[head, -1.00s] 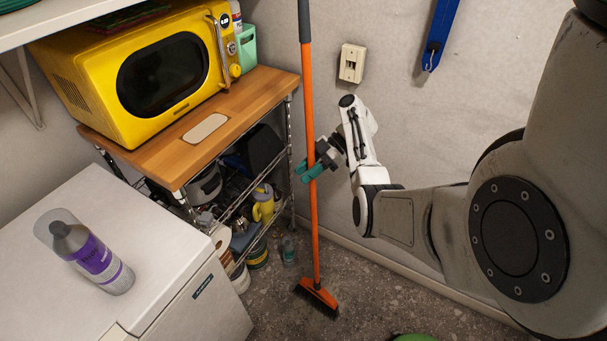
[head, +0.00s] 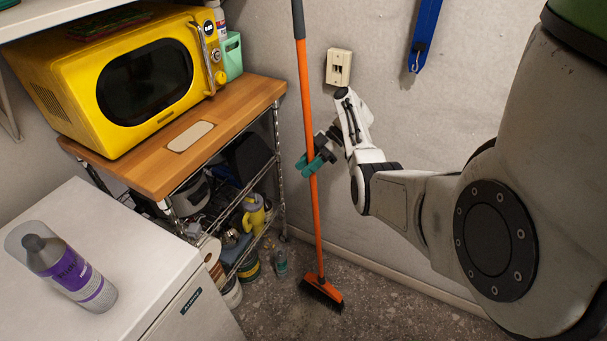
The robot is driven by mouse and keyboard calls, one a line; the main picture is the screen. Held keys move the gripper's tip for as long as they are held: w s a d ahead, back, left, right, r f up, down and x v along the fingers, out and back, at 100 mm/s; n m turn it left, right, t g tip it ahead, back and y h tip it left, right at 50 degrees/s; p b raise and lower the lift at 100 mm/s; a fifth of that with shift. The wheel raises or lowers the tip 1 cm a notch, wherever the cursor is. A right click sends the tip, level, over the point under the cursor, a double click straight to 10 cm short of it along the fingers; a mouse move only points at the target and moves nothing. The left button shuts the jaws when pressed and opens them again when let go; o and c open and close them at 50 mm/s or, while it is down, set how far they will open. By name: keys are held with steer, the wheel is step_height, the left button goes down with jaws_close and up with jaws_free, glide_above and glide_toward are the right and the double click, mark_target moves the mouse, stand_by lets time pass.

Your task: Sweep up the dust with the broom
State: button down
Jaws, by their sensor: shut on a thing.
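The broom (head: 309,140) has an orange handle with a dark upper grip, and stands nearly upright. Its orange head (head: 322,292) with dark bristles is at the speckled floor. My gripper (head: 312,163), with teal fingers, is shut on the handle around its middle. The arm reaches in from the right. I cannot make out distinct dust on the mottled grey floor (head: 375,312).
A metal rack (head: 281,190) with a wooden top and yellow microwave (head: 150,80) stands left of the broom. A white appliance (head: 130,235) with a purple-labelled bottle (head: 75,275) is at the lower left. The wall is close behind. Floor right of the broom head looks clear.

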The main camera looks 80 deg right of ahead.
steer(key=shift+s+d, duration=0.1)
steer(key=shift+d, duration=0.4)
steer(key=shift+d, duration=0.1)
steer(key=d+b, duration=0.1)
steer(key=b, duration=0.1)
steer(key=d+b, duration=0.1)
steer(key=b, duration=0.1)
steer(key=shift+s+d+f, duration=0.2)
steer(key=shift+d, duration=0.2)
steer(key=shift+s+d+r+b, duration=0.15)
steer(key=shift+d+r+b, duration=0.05)
steer(key=shift+d+b, duration=0.25)
steer(key=shift+d, duration=0.1)
